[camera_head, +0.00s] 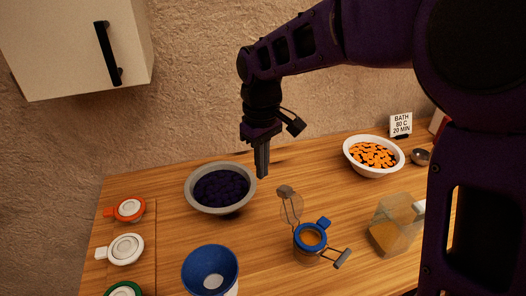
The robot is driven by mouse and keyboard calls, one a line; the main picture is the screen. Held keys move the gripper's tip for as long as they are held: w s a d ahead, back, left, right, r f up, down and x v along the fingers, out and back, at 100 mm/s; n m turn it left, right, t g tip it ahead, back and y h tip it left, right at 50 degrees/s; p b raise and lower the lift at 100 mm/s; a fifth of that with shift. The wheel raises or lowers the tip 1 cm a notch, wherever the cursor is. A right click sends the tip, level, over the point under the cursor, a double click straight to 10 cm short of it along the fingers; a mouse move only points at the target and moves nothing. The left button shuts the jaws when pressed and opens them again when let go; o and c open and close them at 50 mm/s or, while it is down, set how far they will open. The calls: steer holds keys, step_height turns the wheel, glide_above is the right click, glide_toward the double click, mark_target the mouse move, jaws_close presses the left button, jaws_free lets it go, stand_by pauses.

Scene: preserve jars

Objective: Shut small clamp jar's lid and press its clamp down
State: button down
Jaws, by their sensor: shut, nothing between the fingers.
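The small clamp jar (309,243) stands on the wooden table right of centre, with a blue ring around its mouth and a blue tab at the ring's upper right. Its clear lid (291,207) stands open, raised on the far left side of the mouth. Its wire clamp with a grey handle (342,258) sticks out to the lower right, away from the lid. My gripper (262,176) points down with its fingers together and empty. In the picture it is up and left of the raised lid, apart from it. Its exact height above the table is hard to tell.
A grey bowl of dark berries (197,207) is left of my gripper. A blue funnel (210,265) stands in front. A glass container with orange contents (393,235) is right of the jar. A white bowl of orange pieces (351,162) is behind. Several coloured lids lie left.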

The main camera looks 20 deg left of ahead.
mark_target(288, 204)
steer(key=shift+s+d+f, duration=0.3)
steer(key=shift+d, duration=0.25)
steer(key=shift+s+d+f, duration=0.25)
steer(key=shift+s+d, duration=0.1)
steer(key=shift+d, duration=0.2)
steer(key=shift+s+d+f, duration=0.3)
steer(key=shift+d, duration=0.25)
